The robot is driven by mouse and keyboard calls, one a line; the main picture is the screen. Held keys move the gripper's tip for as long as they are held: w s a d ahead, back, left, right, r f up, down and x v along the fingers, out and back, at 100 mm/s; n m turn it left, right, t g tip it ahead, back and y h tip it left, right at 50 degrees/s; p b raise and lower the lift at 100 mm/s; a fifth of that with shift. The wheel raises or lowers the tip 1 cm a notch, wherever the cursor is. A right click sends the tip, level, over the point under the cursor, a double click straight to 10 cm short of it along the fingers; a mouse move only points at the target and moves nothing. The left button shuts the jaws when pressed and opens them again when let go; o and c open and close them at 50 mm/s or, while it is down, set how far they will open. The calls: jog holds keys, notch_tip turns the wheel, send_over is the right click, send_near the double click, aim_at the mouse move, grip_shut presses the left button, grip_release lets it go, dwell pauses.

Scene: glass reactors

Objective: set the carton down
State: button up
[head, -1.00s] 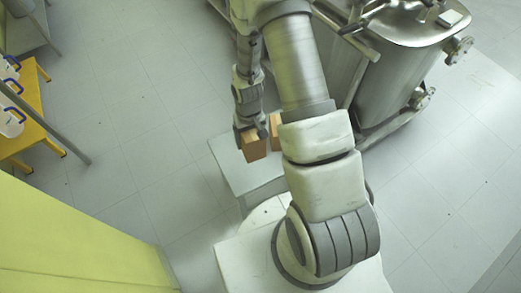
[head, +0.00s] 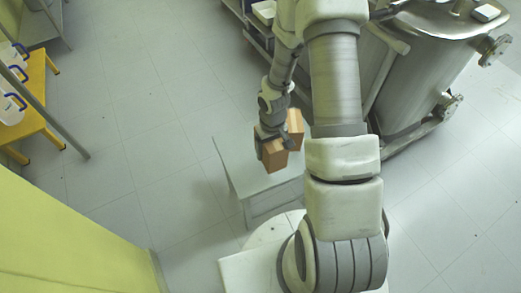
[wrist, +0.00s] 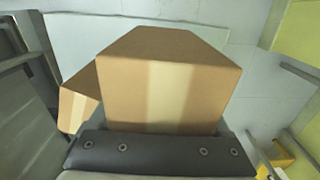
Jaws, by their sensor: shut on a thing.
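My gripper (head: 270,134) is shut on a brown carton (head: 274,156), which hangs below it over a low grey-white stand (head: 238,172). In the wrist view the held carton (wrist: 165,85) fills the middle, with a paler tape band down its side, behind the dark gripper bar (wrist: 160,155). I cannot tell whether its underside touches the stand. A second brown carton (head: 296,122) is close behind and to the right of it in the head view; it also shows at the left of the wrist view (wrist: 78,102), partly hidden by the held carton.
A large steel vessel (head: 425,75) on a frame stands to the right. A yellow table (head: 38,100) with clear, blue-handled containers is at the far left. A yellow-green wall or panel (head: 60,240) fills the lower left. The tiled floor (head: 140,130) left of the stand is clear.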

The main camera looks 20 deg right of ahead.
jog(key=w+a+f+b, duration=0.1)
jog(key=w+f, duration=0.1)
jog(key=w, duration=0.1)
jog(key=w+a+f, duration=0.2)
jog(key=w, duration=0.1)
jog(key=w+a+f+b, duration=0.1)
jog(key=w+f, duration=0.1)
jog(key=w, duration=0.1)
jog(key=shift+a+b, duration=0.25)
jog(key=shift+b, duration=0.05)
jog(key=shift+f+b, duration=0.75)
jog(key=shift+f, duration=1.25)
jog(key=shift+f, duration=0.15)
jog(key=o, duration=1.5)
